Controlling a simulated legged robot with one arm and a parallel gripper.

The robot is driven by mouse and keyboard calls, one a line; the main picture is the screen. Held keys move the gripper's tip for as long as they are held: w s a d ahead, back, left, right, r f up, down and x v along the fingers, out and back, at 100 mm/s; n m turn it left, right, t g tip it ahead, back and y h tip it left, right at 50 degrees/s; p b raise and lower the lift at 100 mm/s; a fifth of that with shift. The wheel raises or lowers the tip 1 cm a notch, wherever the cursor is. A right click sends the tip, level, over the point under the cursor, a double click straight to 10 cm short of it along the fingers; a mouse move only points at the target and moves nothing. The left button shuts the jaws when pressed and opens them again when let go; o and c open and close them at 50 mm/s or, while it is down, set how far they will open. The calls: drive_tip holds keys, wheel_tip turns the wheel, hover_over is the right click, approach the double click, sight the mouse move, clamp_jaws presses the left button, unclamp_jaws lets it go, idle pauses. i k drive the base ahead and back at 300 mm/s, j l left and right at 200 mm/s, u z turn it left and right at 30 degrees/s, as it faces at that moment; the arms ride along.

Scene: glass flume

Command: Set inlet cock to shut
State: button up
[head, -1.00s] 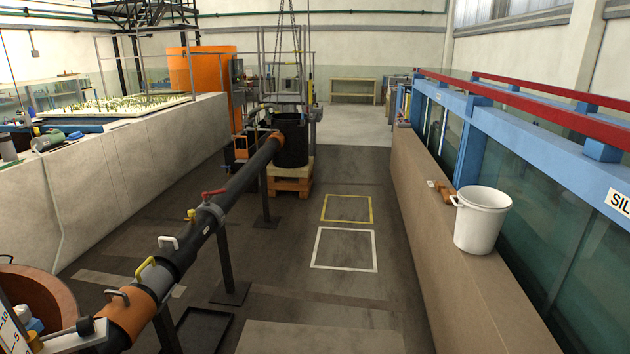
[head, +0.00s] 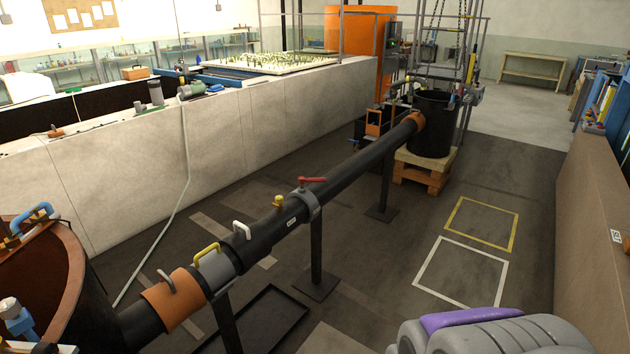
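A long black pipe (head: 352,168) runs from the lower left up to a black tub (head: 432,124) at the back. Several handles stand along its top. A red lever handle (head: 312,180) lies along the pipe on a grey collar. Nearer are a small yellow knob (head: 279,202), a white loop handle (head: 241,231), a yellow loop handle (head: 207,250) and a grey handle (head: 166,281) on an orange sleeve. I cannot read any label that tells which one is the inlet cock. A grey, purple-banded part of my arm shows at the lower right; my gripper's fingers are not in view.
A brown round tank (head: 45,270) stands at the lower left. A pale wall (head: 240,125) runs behind the pipe. A black tray (head: 262,318) and pipe stands are on the floor. Floor with white (head: 462,270) and yellow outlines is open to the right.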

sight(302, 180)
drive_tip(key=i+l+u, duration=0.1)
drive_tip(key=i+l, duration=0.15)
drive_tip(key=i, duration=0.35)
drive_tip(key=i+l+u, duration=0.15)
drive_tip(key=i, duration=0.35)
drive_tip(key=i+l, duration=0.25)
drive_tip(key=i, duration=0.2)
drive_tip(key=i+l+u, duration=0.1)
drive_tip(key=i, duration=0.4)
drive_tip(key=i+l, duration=0.35)
drive_tip(key=i+u, duration=0.05)
drive_tip(key=i, duration=0.05)
